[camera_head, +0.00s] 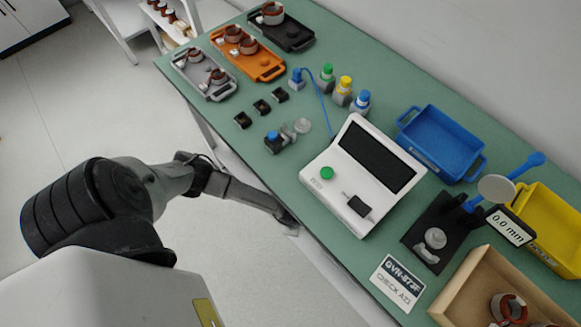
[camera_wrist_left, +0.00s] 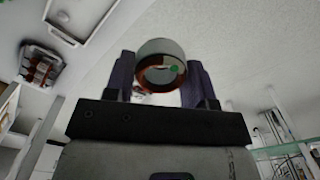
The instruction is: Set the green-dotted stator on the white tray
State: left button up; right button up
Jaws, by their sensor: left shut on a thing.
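My left gripper (camera_wrist_left: 160,80) is shut on the green-dotted stator (camera_wrist_left: 158,50), a grey ring with copper inside and a green dot on its face, held between the fingers in the left wrist view. In the head view my left gripper (camera_head: 288,222) is low beside the table's near edge, and the stator in it cannot be made out there. The white tray (camera_head: 178,68), pale grey-white, lies at the far left end of the table and carries copper-coloured stators. My right gripper is not in view.
An orange tray (camera_head: 268,72) and a black tray (camera_head: 294,43) with stators lie beside the white tray. Small black holders (camera_head: 262,106), bottles (camera_head: 327,74) and a white tester (camera_head: 345,190) stand on the green table (camera_head: 225,140). A blue bin (camera_head: 440,145) and brown box (camera_head: 470,290) are right.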

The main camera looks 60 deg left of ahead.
pick_arm(q)
jog(key=w+a+f+n+b, duration=0.2)
jog(key=a+f+n+b, duration=0.2)
jog(key=a+n+b, duration=0.1)
jog(key=w+a+f+n+b, duration=0.3)
jog(key=a+f+n+b, duration=0.2)
jog(key=a+b, duration=0.3)
jog(key=w+a+f+n+b, duration=0.3)
jog(key=a+f+n+b, duration=0.1)
jog(key=a+b, duration=0.3)
jog(key=shift+w+a+f+n, duration=0.1)
jog(key=shift+a+f+n, duration=0.15)
jog(key=shift+a, duration=0.3)
jog(key=shift+a+f+n, duration=0.15)
jog(key=shift+a+n, duration=0.1)
jog(key=shift+a, duration=0.3)
jog(key=shift+f+b, duration=2.3)
jog(key=shift+b, duration=0.2)
jog(key=shift+f+b, duration=0.3)
jog(key=shift+f, duration=0.2)
jog(key=shift+f, duration=0.35)
jog(key=shift+f+b, duration=0.3)
jog(key=o, duration=0.8)
